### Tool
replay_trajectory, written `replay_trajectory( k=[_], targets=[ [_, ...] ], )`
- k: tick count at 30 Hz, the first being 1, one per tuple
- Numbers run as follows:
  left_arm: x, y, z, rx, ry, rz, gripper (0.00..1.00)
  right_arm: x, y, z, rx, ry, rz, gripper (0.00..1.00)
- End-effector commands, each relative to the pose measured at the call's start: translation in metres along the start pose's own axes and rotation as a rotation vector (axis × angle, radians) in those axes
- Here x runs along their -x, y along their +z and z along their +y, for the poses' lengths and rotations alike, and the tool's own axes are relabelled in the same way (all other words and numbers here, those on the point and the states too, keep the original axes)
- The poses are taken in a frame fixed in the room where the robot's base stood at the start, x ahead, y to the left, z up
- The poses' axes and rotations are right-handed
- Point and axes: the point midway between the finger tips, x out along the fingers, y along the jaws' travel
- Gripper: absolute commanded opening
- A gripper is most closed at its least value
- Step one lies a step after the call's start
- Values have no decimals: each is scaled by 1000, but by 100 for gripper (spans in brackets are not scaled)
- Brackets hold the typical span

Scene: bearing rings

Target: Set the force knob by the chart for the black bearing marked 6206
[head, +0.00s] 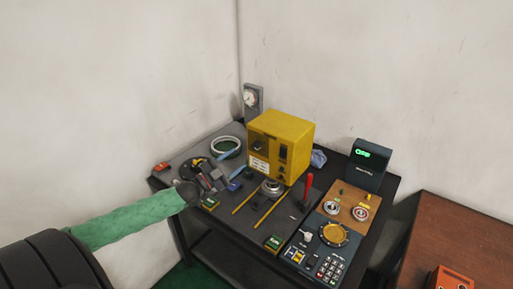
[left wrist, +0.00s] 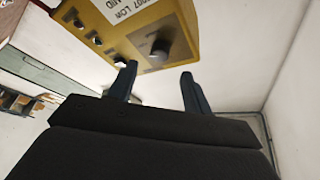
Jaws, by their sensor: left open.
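A yellow box (head: 288,135) stands at the back of the dark bench, with a white printed chart (head: 259,164) low on its front. In the head view my left gripper (head: 222,180) is in front of the box's left side. I cannot make out a bearing marked 6206.
A pale ring (head: 226,146) lies at the back left. A silver round piece (head: 271,187) sits before the box, between yellow strips. A red-handled lever (head: 308,184), a keypad panel (head: 328,268) and a green-lit display (head: 369,154) are to the right. A gauge (head: 251,99) stands behind.

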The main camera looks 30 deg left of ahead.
Motion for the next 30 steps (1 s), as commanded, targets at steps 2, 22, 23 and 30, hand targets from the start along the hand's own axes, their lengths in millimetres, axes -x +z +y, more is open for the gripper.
replay_trajectory(
  k=[2,22,23,30],
  targets=[
    [-6,-1,-2,0,-1,1,50,-2,2,1,1,2,2,36],
    [-66,-2,-1,1,0,2,50,-33,42,16,16,17,24,36],
    [-68,-2,-1,1,0,2,50,-34,43,16,16,18,23,36],
    [-74,-1,0,0,0,1,50,-37,50,18,17,19,24,36]
  ],
)
